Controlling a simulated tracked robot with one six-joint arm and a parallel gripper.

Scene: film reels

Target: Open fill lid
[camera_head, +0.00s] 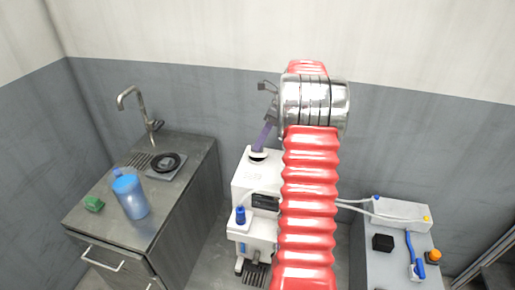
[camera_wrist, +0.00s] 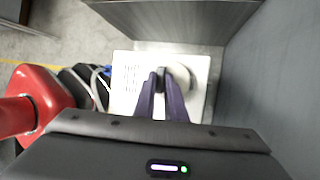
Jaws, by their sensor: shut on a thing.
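The white machine (camera_head: 255,178) stands on the floor between two cabinets. Its pale top panel (camera_wrist: 128,95) fills the middle of the wrist view. The round pale fill lid (camera_wrist: 183,75) is on that panel, partly hidden by my fingers. My gripper (camera_wrist: 161,80) has purple fingers, shut at the tips on a small dark part at the lid. In the head view, my gripper (camera_head: 262,138) reaches down to the round fill neck (camera_head: 258,154) on the machine's top. I cannot tell whether the lid is raised.
A grey cabinet (camera_head: 370,260) with a white box (camera_head: 400,212) stands right. My red arm hides part of the machine. The wall is close behind.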

